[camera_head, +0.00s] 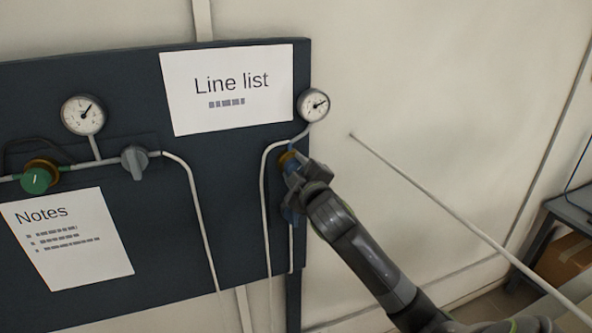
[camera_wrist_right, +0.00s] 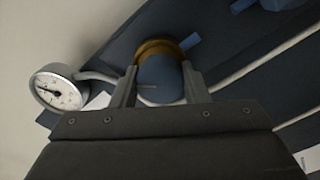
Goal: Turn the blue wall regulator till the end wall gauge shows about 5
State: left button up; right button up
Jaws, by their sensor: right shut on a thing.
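The blue wall regulator (camera_wrist_right: 160,80), a round knob with a brass-coloured collar, sits between the two fingers of my right gripper (camera_wrist_right: 160,92). The fingers are shut on it from both sides. In the head view the right gripper (camera_head: 293,172) covers most of the regulator (camera_head: 287,158). The end wall gauge (camera_head: 313,105) is a round white dial just above, at the board's right edge. Its needle points right and slightly up; its numbers are too small to read. The gauge also shows tilted in the wrist view (camera_wrist_right: 57,90). My left gripper is not in view.
The dark board (camera_head: 120,235) also carries a green knob (camera_head: 36,180), a grey knob (camera_head: 134,162), a second gauge (camera_head: 83,115) and two paper sheets. A blue part (camera_head: 291,213) sits below the regulator. A thin pale rod (camera_head: 440,205) slants right of my arm.

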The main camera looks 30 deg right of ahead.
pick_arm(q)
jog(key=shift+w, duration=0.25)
pick_arm(e)
jog(key=shift+m, duration=1.5)
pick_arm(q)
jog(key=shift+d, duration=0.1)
pick_arm(e)
jog(key=o, duration=1)
jog(key=shift+w, duration=0.1)
